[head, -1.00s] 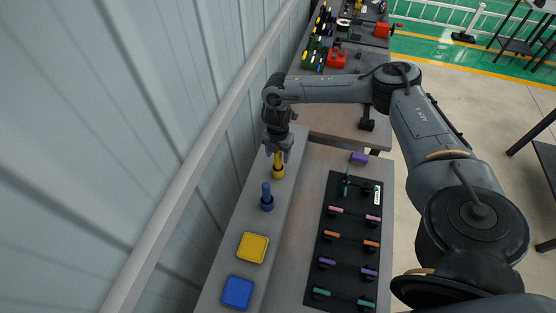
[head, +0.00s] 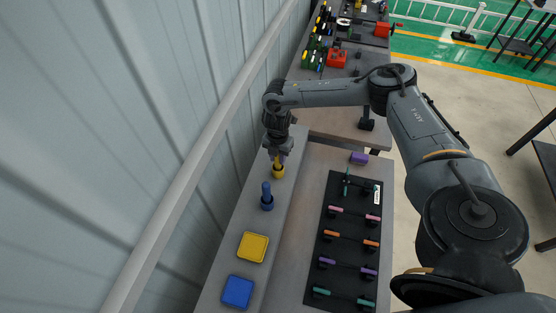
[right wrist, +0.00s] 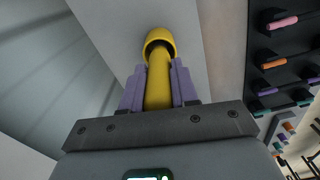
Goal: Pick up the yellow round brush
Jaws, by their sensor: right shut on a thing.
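The yellow round brush (head: 279,160) stands upright in its yellow round holder (head: 278,172) near the wall side of the bench. My right gripper (head: 278,157) is above the holder with its fingers around the brush handle. In the right wrist view, the purple-grey fingers of the gripper (right wrist: 159,86) are shut on the yellow brush (right wrist: 159,78), whose far end is in the yellow holder (right wrist: 160,40). The holder hides the brush's lower end. My left gripper is not in view.
A blue brush (head: 267,190) stands in a blue holder just nearer than the yellow one. A yellow square pad (head: 253,247) and a blue square pad (head: 238,291) lie nearer still. A black board (head: 346,270) with coloured-handled tools lies to the right. The wall is close on the left.

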